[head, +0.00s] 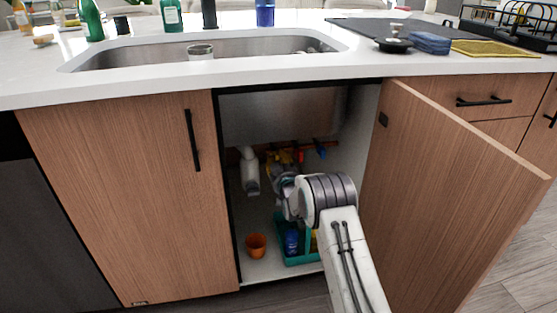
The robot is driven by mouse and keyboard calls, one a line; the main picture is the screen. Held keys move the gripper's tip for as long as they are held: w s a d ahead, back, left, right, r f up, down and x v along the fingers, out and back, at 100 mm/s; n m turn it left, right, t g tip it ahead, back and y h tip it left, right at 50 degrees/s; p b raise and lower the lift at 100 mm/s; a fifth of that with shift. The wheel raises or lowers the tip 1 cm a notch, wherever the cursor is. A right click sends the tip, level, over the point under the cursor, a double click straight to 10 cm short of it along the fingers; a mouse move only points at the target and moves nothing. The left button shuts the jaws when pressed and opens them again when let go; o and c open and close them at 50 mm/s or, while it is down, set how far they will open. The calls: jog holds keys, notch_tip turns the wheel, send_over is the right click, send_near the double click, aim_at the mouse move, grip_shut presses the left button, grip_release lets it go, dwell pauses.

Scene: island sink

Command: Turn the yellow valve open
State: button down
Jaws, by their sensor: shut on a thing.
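The yellow valve (283,157) shows as a small yellow shape on the pipework at the back of the open cabinet under the sink. My arm reaches into the cabinet from the lower right. My gripper (280,172) is at the valve and shut on it, partly hidden by my own wrist. The valve's handle angle is too small and covered to tell. A red fitting (299,156) and a blue one (322,152) sit just to its right on the pipe.
A white drain pipe (249,171) stands left of my gripper. An orange cup (256,245) and a teal caddy (281,252) with bottles are on the cabinet floor. The open cabinet door (450,190) stands right of my arm. The sink (200,53) is above.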

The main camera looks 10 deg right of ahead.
jog(key=shift+a, duration=0.1)
jog(key=c, duration=1)
grip_release()
jog(key=shift+c, duration=0.2)
jog(key=shift+s, duration=0.1)
jog(key=s, duration=1.1)
jog(key=shift+s, duration=0.35)
jog(key=shift+s, duration=0.1)
